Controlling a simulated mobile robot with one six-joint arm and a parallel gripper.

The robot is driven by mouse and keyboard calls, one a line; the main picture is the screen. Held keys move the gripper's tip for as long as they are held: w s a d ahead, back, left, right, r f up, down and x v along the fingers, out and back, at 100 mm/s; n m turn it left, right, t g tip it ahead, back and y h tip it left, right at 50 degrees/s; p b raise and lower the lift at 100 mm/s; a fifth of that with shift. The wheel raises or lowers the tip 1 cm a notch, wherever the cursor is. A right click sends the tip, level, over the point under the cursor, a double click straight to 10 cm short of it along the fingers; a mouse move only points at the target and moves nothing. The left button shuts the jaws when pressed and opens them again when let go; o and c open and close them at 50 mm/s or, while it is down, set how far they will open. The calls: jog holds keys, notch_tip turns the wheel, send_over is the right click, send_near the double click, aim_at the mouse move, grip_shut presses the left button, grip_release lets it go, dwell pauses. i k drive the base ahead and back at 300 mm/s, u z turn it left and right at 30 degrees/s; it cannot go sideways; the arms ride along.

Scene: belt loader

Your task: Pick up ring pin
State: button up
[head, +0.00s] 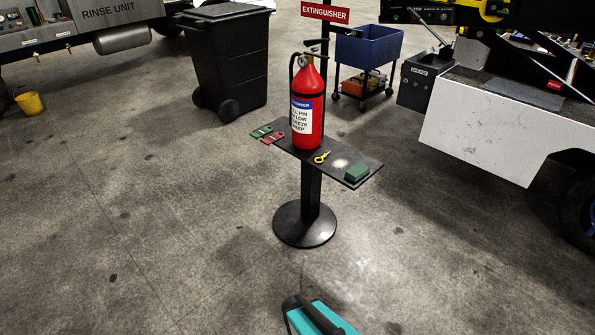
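The ring pin (322,157) is a small yellow pin with a ring at one end. It lies on the dark narrow shelf (363,181) of a pedestal stand, just in front of and right of the red fire extinguisher (309,112). The extinguisher stands upright on the shelf, with a white and blue label. My gripper is not in the head view. A teal and black part at the bottom edge looks like mine, but no fingers show.
On the shelf, green and red tags (262,132) lie left of the extinguisher and a green block (357,173) lies at the right end. Behind stand a black wheeled bin (230,60) and a blue cart (368,48). A white-sided vehicle (485,125) is at right. The floor in front is clear.

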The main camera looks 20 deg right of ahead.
aim_at(324, 156)
jog(key=u, duration=0.05)
jog(key=k, duration=0.6)
jog(key=u, duration=0.75)
jog(key=i, duration=2.5)
jog(key=z, duration=0.85)
jog(key=i, duration=0.8)
jog(key=z, duration=0.3)
